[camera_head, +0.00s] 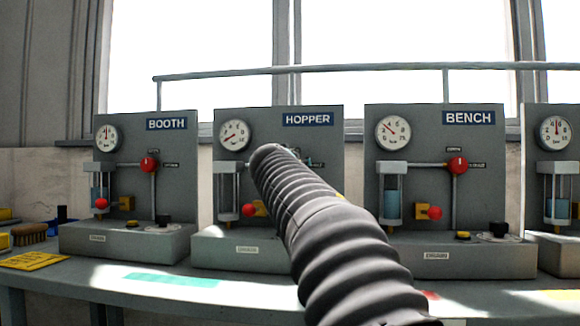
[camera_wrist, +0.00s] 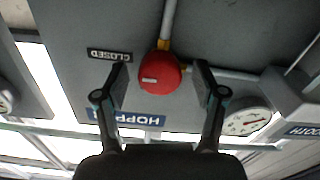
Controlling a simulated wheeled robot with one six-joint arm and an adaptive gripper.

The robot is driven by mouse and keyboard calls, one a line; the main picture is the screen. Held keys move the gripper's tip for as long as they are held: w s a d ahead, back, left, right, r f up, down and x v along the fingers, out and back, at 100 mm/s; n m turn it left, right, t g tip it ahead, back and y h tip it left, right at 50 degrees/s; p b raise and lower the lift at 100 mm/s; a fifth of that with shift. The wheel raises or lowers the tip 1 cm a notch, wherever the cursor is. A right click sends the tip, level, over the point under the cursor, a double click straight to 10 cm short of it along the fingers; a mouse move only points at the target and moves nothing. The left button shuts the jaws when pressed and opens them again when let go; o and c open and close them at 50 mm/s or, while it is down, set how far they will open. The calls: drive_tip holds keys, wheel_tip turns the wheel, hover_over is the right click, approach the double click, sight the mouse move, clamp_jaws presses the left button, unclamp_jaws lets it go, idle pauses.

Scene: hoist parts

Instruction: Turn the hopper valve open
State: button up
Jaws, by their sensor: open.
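The HOPPER panel (camera_head: 325,150) stands in the middle left of the head view, with a gauge (camera_head: 235,135) at its upper left. My arm covers its valve there. In the wrist view, which is upside down, the red hopper valve knob (camera_wrist: 166,66) shows between the fingers, with a small white mark on its face. A CLOSED label (camera_wrist: 109,54) is left of it. My gripper (camera_wrist: 161,84) is open, one finger on each side of the knob. I cannot tell whether either finger touches it.
The BOOTH panel (camera_head: 180,140) stands to the left and the BENCH panel (camera_head: 400,112) to the right, each with a red valve knob. A rail (camera_head: 375,67) runs behind. A brush (camera_head: 30,233) and a yellow card (camera_head: 35,261) lie at the left of the bench.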

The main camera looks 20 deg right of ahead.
drive_tip(key=c, duration=1.1)
drive_tip(key=shift+c, duration=0.2)
drive_tip(key=shift+n, duration=0.3)
drive_tip(key=shift+r+n+p, duration=0.15)
drive_tip(key=shift+n+p, duration=1.55)
drive_tip(key=shift+n, duration=6.9)
